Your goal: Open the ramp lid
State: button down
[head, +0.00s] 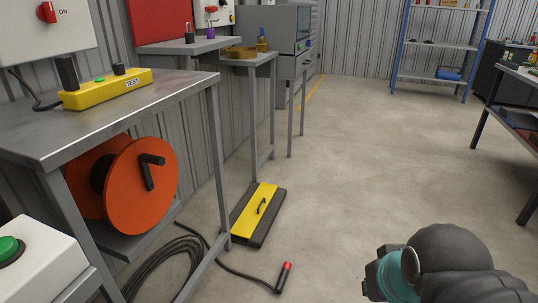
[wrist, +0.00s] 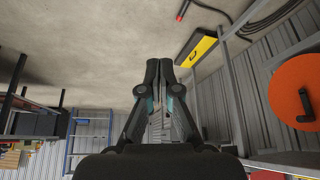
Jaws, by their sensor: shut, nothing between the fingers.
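The ramp lid (head: 257,207) is a yellow panel with a dark handle (head: 262,206) along its middle. It lies flat in a black ramp (head: 272,219) on the floor, beside the grey table legs, and looks closed. In the wrist view, which is upside down, the yellow lid (wrist: 196,47) shows right of the fingers with its handle towards me. My gripper (wrist: 159,62) is shut and empty, well apart from the lid. In the head view my arm fills the bottom right, and the fingertips cannot be made out.
A black cable with a red-tipped plug (head: 286,272) lies on the floor in front of the ramp. An orange reel (head: 140,190) sits under the left table (head: 150,100). Grey table legs stand close left of the ramp. The concrete floor to its right is clear.

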aim_at(244, 226)
jog(key=z, duration=0.4)
jog(key=i, duration=1.75)
